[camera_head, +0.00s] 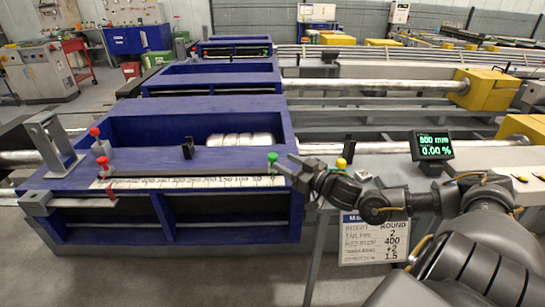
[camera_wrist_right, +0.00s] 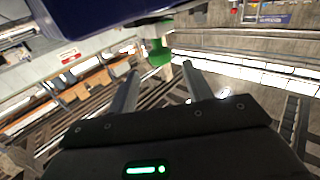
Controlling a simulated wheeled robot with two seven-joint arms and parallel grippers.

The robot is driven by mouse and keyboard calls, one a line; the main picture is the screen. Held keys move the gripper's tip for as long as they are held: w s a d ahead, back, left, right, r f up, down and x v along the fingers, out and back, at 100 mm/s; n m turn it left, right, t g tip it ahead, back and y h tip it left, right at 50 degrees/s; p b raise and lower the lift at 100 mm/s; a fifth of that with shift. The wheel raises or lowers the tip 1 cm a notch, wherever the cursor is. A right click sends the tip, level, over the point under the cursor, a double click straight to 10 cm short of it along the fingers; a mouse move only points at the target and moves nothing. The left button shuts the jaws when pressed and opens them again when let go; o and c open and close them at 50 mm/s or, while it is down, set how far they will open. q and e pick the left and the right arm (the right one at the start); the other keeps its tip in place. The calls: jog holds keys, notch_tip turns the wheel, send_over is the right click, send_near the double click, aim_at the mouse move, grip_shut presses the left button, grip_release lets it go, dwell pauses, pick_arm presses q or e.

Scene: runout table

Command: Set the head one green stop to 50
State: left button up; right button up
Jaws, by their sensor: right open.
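The green stop (camera_head: 272,158) is a green knob on a short stem at the right end of the white scale (camera_head: 190,183) on the blue head. It stands a little to the right of the 50 mark. In the right wrist view the green knob (camera_wrist_right: 159,56) shows just beyond my fingertips, roughly in line with the gap. My right gripper (camera_head: 288,168) is open, close to the knob's right side in the head view; its fingers also show in the wrist view (camera_wrist_right: 160,70). Any contact cannot be told. My left gripper is out of view.
Red knobs (camera_head: 103,161) stand at the scale's left end. A yellow knob (camera_head: 341,163) and a display reading 500 mm and 0.00 % (camera_head: 433,146) stand to the right. A printed sign (camera_head: 372,238) hangs at the front. A shiny bar (camera_head: 240,140) lies in the blue trough.

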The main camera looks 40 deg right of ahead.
aim_at(276, 157)
jog(key=shift+w+a, duration=0.15)
jog(key=shift+w, duration=0.9)
jog(key=shift+w+a, duration=0.2)
jog(key=shift+w, duration=0.85)
jog(key=shift+w+a, duration=0.15)
jog(key=shift+w, duration=0.9)
grip_shut()
